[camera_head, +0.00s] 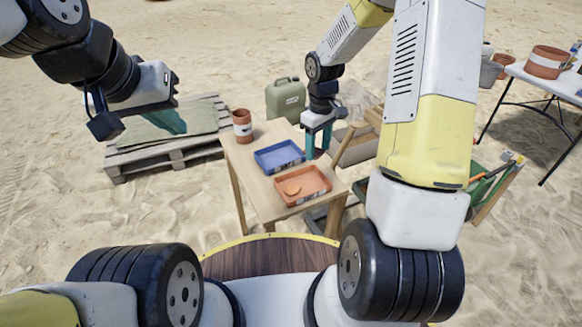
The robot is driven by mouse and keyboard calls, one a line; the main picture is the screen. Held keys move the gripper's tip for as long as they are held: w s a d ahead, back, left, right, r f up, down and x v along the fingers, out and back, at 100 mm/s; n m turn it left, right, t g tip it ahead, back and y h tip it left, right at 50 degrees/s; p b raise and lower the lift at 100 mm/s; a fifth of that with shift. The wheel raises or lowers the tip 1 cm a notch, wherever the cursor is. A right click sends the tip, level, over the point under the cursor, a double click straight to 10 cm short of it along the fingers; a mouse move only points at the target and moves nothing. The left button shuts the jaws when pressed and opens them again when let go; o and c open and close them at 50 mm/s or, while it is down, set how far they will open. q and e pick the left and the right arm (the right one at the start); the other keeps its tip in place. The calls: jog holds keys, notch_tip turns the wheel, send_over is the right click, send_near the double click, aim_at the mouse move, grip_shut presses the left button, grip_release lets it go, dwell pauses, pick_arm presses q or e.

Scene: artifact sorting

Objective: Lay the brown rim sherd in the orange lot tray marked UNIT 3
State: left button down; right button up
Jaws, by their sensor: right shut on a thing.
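The orange lot tray (318,192) lies at the front of the small wooden table. A round orange-brown piece (293,188) lies in its left part; I cannot tell whether it is a sherd, and no UNIT 3 mark is readable. My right gripper (317,152) points down at the table's right side, just right of the blue tray and behind the orange one. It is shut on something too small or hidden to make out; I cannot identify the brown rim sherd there. My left gripper (172,124) hangs over the pallet at left; its opening is unclear.
A blue tray (278,156) sits behind the orange tray. A brown-and-white pot (242,126) stands at the table's back left corner. A green jerrycan (286,100) stands behind. A wooden crate (355,150) is close to the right gripper. A pallet (130,172) lies left.

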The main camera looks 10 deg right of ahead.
aim_at(317, 148)
jog(key=f+n, duration=0.1)
jog(key=n, duration=0.2)
jog(key=w+f+n, duration=0.1)
jog(key=n, duration=0.2)
jog(key=w+f+n, duration=0.1)
jog(key=n, duration=0.2)
jog(key=shift+w+d+f, duration=0.1)
jog(key=shift+d+f, duration=0.1)
jog(key=f+n, duration=0.1)
jog(key=f, duration=0.3)
jog(key=f+n, duration=0.2)
jog(key=f, duration=0.1)
jog(key=w+d+f+n, duration=0.1)
jog(key=f+n, duration=0.1)
jog(key=f, duration=0.2)
jog(key=shift+f, duration=0.3)
jog(key=shift+f, duration=0.1)
jog(key=o, duration=1.3)
jog(key=shift+o, duration=0.2)
jog(key=shift+a, duration=0.1)
